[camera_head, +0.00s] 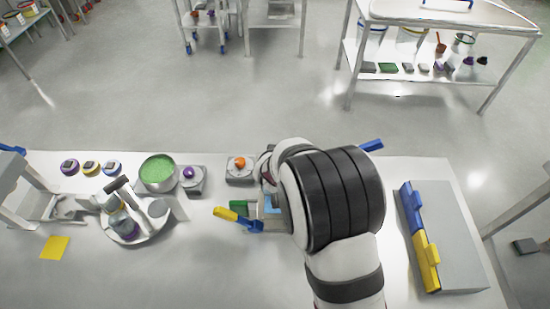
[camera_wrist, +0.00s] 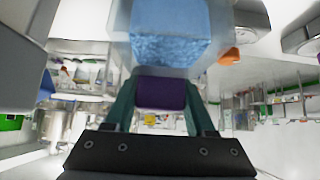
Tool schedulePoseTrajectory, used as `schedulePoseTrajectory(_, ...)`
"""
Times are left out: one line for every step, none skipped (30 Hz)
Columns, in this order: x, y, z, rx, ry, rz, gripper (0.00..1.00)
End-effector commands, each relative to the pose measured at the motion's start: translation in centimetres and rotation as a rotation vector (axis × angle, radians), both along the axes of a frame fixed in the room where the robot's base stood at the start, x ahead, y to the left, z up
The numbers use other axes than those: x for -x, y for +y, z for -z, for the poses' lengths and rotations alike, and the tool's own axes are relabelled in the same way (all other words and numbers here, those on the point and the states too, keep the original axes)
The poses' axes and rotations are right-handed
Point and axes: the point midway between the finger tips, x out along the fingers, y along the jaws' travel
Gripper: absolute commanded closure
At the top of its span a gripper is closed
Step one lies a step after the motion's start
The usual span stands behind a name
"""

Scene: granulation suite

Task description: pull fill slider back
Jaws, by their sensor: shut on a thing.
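In the wrist view, my gripper (camera_wrist: 160,88) has its two green fingers closed on the sides of a purple block (camera_wrist: 160,94). The block looks like the grip of the fill slider, but its link to the rest is hidden. Just beyond it is a clear container with blue granules (camera_wrist: 170,35). In the head view, my arm covers the gripper and the purple block. A small light-blue patch (camera_head: 272,205) shows at the arm's left edge.
A yellow-and-blue handled tool (camera_head: 227,213) lies left of the arm. Farther left are an orange knob (camera_head: 240,162), a purple knob (camera_head: 189,173), a bowl of green granules (camera_head: 158,172) and a round scale-like dish (camera_head: 128,232). A grey case (camera_head: 455,240) lies right.

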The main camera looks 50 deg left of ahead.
Motion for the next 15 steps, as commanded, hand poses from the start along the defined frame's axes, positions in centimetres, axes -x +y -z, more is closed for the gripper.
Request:
schedulePoseTrajectory(-0.7, 0.6, 0.0, 0.0, -0.002, 0.004, 1.0)
schedulePoseTrajectory(-1.1, 1.0, 0.0, 0.001, -0.003, 0.006, 1.0)
schedulePoseTrajectory(-1.6, 1.5, 0.0, 0.001, -0.003, 0.006, 1.0)
schedulePoseTrajectory(-2.0, 1.8, 0.1, 0.001, -0.003, 0.006, 1.0)
schedulePoseTrajectory(-2.3, 2.1, 0.1, 0.001, -0.002, 0.005, 1.0)
schedulePoseTrajectory(-2.6, 2.5, 0.1, 0.0, -0.002, 0.003, 1.0)
schedulePoseTrajectory(-2.8, 2.7, 0.0, -0.001, -0.001, 0.001, 1.0)
schedulePoseTrajectory(-2.9, 2.8, 0.0, -0.002, 0.0, 0.001, 1.0)
schedulePoseTrajectory(-3.0, 3.0, 0.0, -0.003, -0.001, 0.0, 1.0)
schedulePoseTrajectory(-3.1, 3.0, 0.0, -0.004, -0.001, -0.001, 1.0)
schedulePoseTrajectory(-3.1, 3.1, 0.0, -0.004, -0.002, -0.001, 1.0)
schedulePoseTrajectory(-3.1, 3.1, -0.1, -0.004, -0.002, -0.001, 1.0)
schedulePoseTrajectory(-3.1, 3.1, -0.1, -0.004, -0.002, -0.001, 1.0)
schedulePoseTrajectory(-3.1, 3.1, -0.1, -0.004, -0.003, -0.002, 1.0)
schedulePoseTrajectory(-3.1, 3.1, -0.1, -0.005, -0.003, -0.001, 1.0)
